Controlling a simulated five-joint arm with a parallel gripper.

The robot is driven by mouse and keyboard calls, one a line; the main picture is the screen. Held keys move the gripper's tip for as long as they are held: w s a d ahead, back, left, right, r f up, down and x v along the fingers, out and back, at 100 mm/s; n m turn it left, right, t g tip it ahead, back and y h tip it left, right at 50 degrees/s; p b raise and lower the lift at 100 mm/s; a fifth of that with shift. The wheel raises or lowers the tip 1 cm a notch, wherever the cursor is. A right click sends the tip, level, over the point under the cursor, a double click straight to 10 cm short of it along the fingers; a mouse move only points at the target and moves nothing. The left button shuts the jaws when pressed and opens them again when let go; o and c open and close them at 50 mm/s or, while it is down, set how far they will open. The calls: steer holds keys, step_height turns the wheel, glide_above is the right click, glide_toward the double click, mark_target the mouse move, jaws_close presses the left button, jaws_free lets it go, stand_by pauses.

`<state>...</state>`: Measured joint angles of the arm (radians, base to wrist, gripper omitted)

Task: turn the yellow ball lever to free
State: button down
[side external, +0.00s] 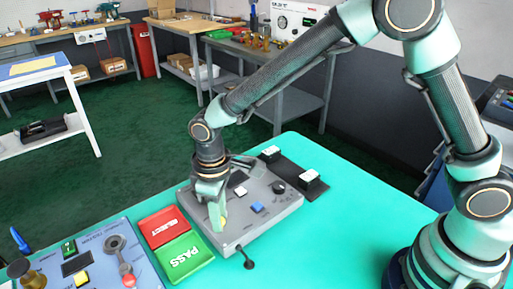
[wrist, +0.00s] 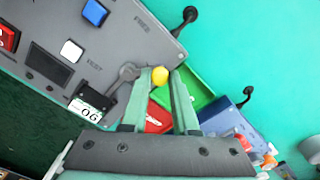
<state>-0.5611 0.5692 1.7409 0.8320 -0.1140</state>
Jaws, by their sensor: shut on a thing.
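The yellow ball (wrist: 160,76) tips a short grey lever (wrist: 129,73) on the grey valve panel (wrist: 55,25). In the wrist view the ball sits between my two fingertips, and the lever points right from its pivot. My gripper (wrist: 161,82) is shut on the ball. The printed word FREE (wrist: 143,22) is on the panel above the lever, and TEST (wrist: 95,64) is to its upper left. A small display (wrist: 85,110) reads 90, upside down. In the side view, my gripper (side external: 218,212) points down at the panel's near left corner, with the yellow ball (side external: 222,223) partly hidden by the fingers.
A black-knobbed handle (side external: 248,262) sticks out from the panel's front edge. A red REJECT tray (side external: 164,226) and a green PASS tray (side external: 184,258) lie left of the panel. A blue control box (side external: 105,262) stands farther left. The teal table (side external: 335,235) is clear at right.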

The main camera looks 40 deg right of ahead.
mark_target(234, 228)
steer(key=n, duration=0.1)
steer(key=d+n, duration=0.1)
steer(key=n, duration=0.1)
steer(key=shift+s+d+r+n, duration=0.1)
steer(key=shift+s+d+n, duration=0.05)
steer(key=shift+s+n, duration=0.15)
steer(key=shift+s+d+n, duration=0.1)
steer(key=shift+d+n, duration=0.25)
steer(key=shift+n, duration=0.55)
steer(key=shift+s+d+n, duration=0.1)
steer(key=shift+d+n, duration=0.25)
steer(key=shift+n, duration=0.55)
steer(key=c, duration=0.7)
jaws_free()
steer(key=shift+d, duration=0.1)
step_height(234, 228, up, 12)
